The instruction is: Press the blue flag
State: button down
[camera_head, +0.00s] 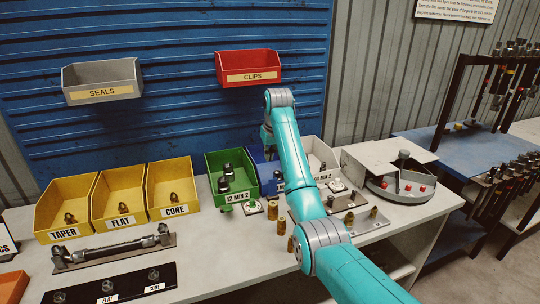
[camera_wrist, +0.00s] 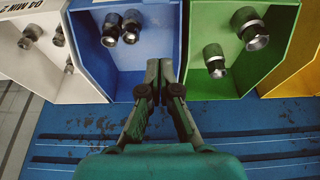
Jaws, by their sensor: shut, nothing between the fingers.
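I cannot make out a blue flag in either view; my arm covers part of the area in front of the blue bin. The blue bin (camera_head: 266,167) stands between the green bin and the white bin, partly hidden by my arm. In the wrist view the blue bin (camera_wrist: 196,8) holds dark metal fittings (camera_wrist: 121,28).
The green bin (camera_head: 229,160) and white bin (camera_head: 315,148) flank the blue one. Yellow bins (camera_head: 120,181) stand left. A round grey tray (camera_head: 415,197) with red knobs is right. The blue ribbed wall (camera_head: 180,90) rises behind.

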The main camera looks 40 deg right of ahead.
aim_at(273, 187)
jog(key=a+x, duration=0.1)
jog(key=x, duration=0.6)
jog(key=shift+s, duration=1.9)
jog(key=shift+s+t, duration=0.1)
jog(key=shift+t, duration=0.2)
